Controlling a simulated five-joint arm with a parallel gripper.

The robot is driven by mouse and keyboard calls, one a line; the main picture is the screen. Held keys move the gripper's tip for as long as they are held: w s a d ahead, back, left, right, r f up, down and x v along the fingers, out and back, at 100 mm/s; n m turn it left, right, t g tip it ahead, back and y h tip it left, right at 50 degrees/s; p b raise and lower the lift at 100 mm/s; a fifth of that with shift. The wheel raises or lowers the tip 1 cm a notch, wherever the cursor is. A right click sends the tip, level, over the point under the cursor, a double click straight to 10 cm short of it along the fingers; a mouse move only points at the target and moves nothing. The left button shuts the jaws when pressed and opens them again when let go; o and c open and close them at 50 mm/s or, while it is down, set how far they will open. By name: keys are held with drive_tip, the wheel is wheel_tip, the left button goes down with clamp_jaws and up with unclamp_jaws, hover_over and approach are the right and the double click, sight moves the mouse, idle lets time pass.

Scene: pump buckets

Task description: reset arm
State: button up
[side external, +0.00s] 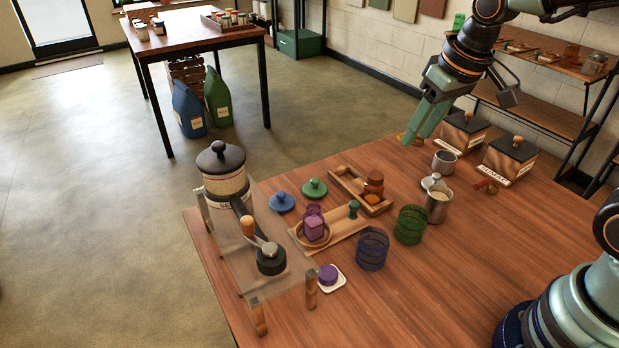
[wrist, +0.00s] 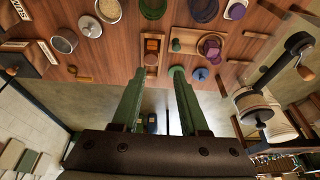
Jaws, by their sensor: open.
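My gripper (side external: 422,125) is high over the table's back edge, fingers down and apart, holding nothing. The wrist view shows both green fingers (wrist: 159,78) spread with an empty gap between them. A hand-cranked pump with a dark-lidded hopper (side external: 223,180) stands at the table's left end. A blue see-through bucket (side external: 372,250) and a green one (side external: 410,225) stand upright near the middle. A blue lid (side external: 282,202) and a green lid (side external: 314,188) lie behind the wooden tray. A purple container (side external: 314,226) sits in a round holder on that tray.
A purple lid (side external: 328,275) lies on a white coaster. Metal cups (side external: 445,162) and black-lidded boxes (side external: 511,157) stand at the back right, near my gripper. A small wooden tray (side external: 347,180) holds orange-brown pieces. The table's front right is clear.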

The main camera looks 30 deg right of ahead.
drive_tip(key=s+d+r+t, duration=0.2)
drive_tip(key=s, duration=0.3)
drive_tip(key=shift+s, duration=0.4)
